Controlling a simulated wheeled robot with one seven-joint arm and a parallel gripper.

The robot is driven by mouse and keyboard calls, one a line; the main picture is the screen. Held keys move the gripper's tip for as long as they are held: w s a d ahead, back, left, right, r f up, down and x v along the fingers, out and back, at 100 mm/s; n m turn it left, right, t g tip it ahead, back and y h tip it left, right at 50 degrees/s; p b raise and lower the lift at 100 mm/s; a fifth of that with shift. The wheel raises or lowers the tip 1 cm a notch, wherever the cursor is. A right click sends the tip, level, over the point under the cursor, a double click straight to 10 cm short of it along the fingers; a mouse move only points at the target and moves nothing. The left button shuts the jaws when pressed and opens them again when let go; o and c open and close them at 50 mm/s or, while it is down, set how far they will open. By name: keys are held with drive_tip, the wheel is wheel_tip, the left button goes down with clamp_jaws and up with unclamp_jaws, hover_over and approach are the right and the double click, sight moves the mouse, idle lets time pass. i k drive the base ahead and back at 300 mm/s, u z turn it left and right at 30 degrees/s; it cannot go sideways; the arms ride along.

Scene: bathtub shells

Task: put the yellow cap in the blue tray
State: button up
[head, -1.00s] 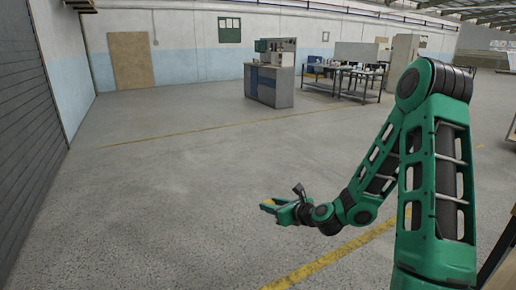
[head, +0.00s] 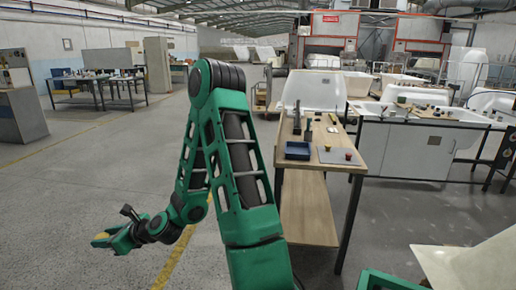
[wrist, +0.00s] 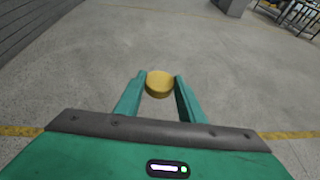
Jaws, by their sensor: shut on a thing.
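My gripper (head: 103,239) is shut on the yellow cap (wrist: 159,84), a round piece held between its two green fingers in the wrist view. The cap also shows in the head view (head: 101,237) at the lower left, held out over bare floor. The blue tray (head: 298,150) sits on the wooden bench at the right of the head view, well to the right of my gripper. It is dark blue, and its inside looks empty from here.
The wooden bench (head: 316,165) has a lower shelf. A white cabinet (head: 408,150) stands further right. The floor on the left is clear.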

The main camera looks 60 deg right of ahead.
sight(298, 151)
drive_tip(key=z, duration=1.9)
drive_tip(key=i, duration=0.35)
drive_tip(key=z, duration=0.8)
drive_tip(key=i, duration=1.35)
